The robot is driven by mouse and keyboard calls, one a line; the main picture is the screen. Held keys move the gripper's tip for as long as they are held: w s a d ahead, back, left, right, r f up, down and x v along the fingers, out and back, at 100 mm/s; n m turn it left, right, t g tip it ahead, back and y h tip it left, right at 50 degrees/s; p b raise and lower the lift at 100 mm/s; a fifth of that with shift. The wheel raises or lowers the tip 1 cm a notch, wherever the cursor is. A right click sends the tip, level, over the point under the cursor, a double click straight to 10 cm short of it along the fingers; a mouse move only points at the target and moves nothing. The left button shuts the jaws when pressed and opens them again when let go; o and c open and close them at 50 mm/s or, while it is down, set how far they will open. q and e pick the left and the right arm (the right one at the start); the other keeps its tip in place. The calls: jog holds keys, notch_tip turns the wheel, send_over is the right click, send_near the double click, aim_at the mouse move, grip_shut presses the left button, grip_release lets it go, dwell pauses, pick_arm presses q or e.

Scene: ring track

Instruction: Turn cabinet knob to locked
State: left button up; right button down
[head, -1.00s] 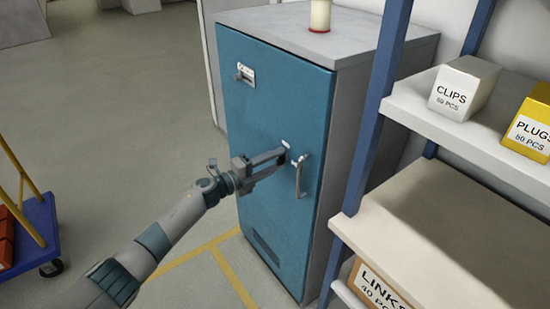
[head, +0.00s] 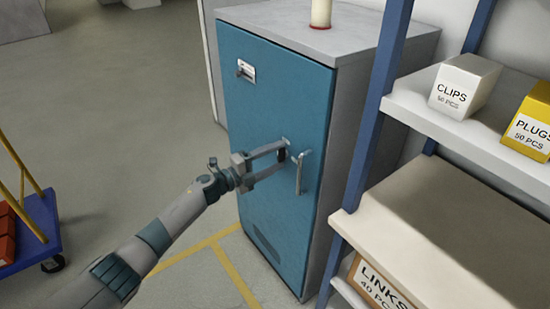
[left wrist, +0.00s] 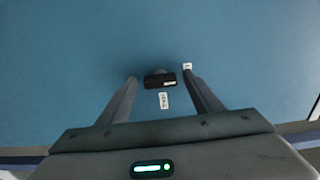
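The cabinet (head: 270,110) has a teal door with a dark knob (head: 281,155) on its right half. In the left wrist view the knob (left wrist: 160,80) is a black bar lying sideways, with a pale mark at its right end. One small white label (left wrist: 164,101) is below it and another (left wrist: 187,65) is to its upper right; I cannot read their text. My left gripper (head: 284,150) is open, also in the left wrist view (left wrist: 160,79), its fingers on either side of the knob with visible gaps. My right gripper is not in view.
A metal door handle (head: 300,172) is just right of my left gripper. A blue-framed shelf (head: 410,105) with boxes stands close on the right. A blue cart (head: 42,225) is at the far left. The floor between is open.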

pick_arm(q)
jog(key=shift+s, duration=0.1)
jog(key=shift+v, duration=0.85)
jog(key=b+v, duration=0.3)
jog(key=v, duration=1.2)
jog(key=shift+a, duration=0.3)
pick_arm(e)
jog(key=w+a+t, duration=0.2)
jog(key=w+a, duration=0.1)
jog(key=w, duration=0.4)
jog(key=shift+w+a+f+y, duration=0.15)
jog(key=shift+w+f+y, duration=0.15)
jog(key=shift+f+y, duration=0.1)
pick_arm(q)
jog(key=shift+s, duration=0.15)
